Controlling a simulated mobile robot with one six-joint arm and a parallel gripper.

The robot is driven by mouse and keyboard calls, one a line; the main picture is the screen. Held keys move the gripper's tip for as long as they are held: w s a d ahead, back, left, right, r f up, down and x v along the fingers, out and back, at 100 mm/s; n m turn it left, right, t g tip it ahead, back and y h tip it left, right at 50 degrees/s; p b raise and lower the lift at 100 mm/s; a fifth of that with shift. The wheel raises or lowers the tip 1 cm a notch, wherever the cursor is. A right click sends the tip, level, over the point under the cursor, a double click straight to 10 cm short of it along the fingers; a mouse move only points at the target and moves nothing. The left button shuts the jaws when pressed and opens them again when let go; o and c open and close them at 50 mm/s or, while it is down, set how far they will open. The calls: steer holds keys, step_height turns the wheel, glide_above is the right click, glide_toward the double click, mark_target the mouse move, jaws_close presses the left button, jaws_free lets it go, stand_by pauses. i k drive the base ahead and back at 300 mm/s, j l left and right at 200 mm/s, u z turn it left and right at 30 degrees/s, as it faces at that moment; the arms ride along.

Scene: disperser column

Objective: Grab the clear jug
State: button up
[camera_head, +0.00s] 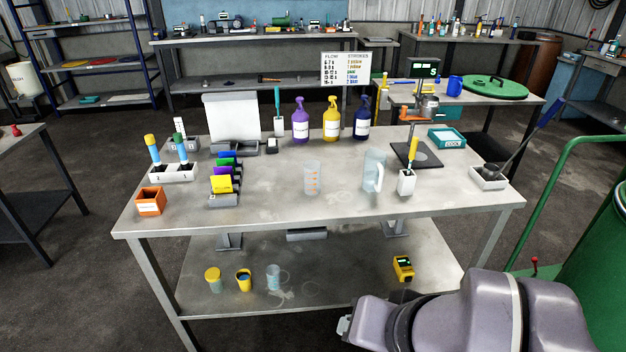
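A clear jug (374,172) with a handle on its right side stands upright on the metal table (270,205), right of the middle. It looks empty. A clear measuring beaker (312,178) with orange marks stands to its left. A smaller clear vessel with a handle (273,278) stands on the table's lower shelf. Part of my arm shows at the bottom right, in front of the table and well apart from the jug. I cannot make out my gripper's fingers in this view.
A white holder (406,183) with an upright tool stands close to the jug's right. A dark scale plate (417,155) lies behind it. Purple (300,122), yellow (331,121) and dark blue (361,120) bottles stand at the back. The table's front middle is clear.

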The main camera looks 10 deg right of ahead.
mark_target(376, 175)
steer(key=i+z, duration=0.4)
steer(key=i+j+z, duration=0.15)
steer(key=i+z, duration=0.2)
steer(key=i+j+z, duration=0.25)
steer(key=z, duration=0.15)
steer(key=i, duration=0.1)
